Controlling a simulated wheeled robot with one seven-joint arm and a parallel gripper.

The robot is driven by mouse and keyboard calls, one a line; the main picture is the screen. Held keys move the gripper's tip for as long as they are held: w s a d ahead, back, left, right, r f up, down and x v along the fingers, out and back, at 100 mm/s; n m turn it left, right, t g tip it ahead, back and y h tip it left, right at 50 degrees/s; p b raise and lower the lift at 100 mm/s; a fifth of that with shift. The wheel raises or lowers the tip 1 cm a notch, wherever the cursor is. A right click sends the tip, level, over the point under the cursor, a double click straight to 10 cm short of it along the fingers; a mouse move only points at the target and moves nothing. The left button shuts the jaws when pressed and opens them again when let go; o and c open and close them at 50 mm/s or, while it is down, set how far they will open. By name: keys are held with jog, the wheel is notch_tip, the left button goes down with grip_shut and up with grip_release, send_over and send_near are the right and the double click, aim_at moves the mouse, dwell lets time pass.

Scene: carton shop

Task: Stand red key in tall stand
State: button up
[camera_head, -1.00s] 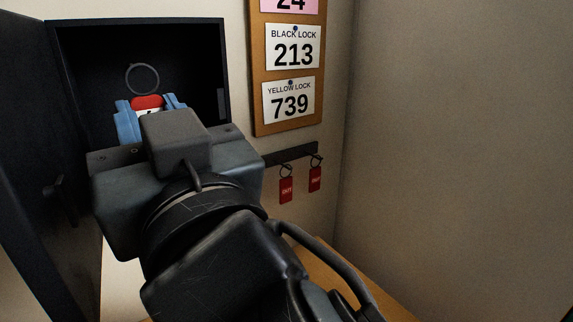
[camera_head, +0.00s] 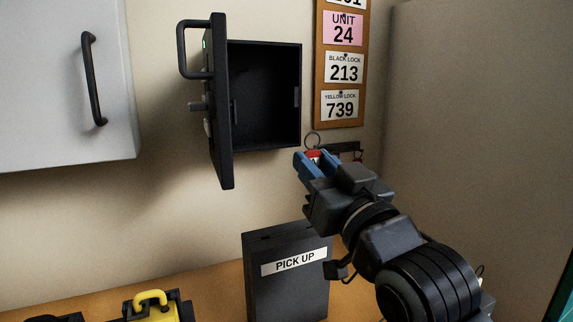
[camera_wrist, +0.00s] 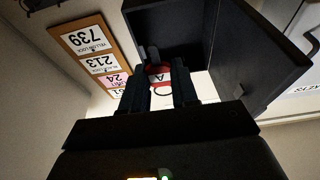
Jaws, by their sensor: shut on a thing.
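My gripper (camera_head: 315,160) is shut on the red key (camera_head: 314,154), a red tag with a ring at its top, held up in the air to the right of the open black wall box. The key also shows in the wrist view (camera_wrist: 159,75), between the two fingers, with a letter on a white patch. A black block labelled PICK UP (camera_head: 288,278) stands on the bench below my gripper; I cannot tell whether it is the tall stand.
The black wall box (camera_head: 266,98) has its door (camera_head: 219,105) open. A board (camera_head: 341,62) with number cards hangs right of it. A grey cabinet (camera_head: 62,80) is at the left. A yellow padlock-like thing (camera_head: 157,311) is at the bottom left.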

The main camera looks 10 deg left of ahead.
jog(key=shift+a+f+b, duration=0.1)
jog(key=shift+f+b, duration=0.75)
jog(key=shift+f, duration=0.3)
jog(key=shift+f+b, duration=1.25)
jog(key=shift+f, duration=0.45)
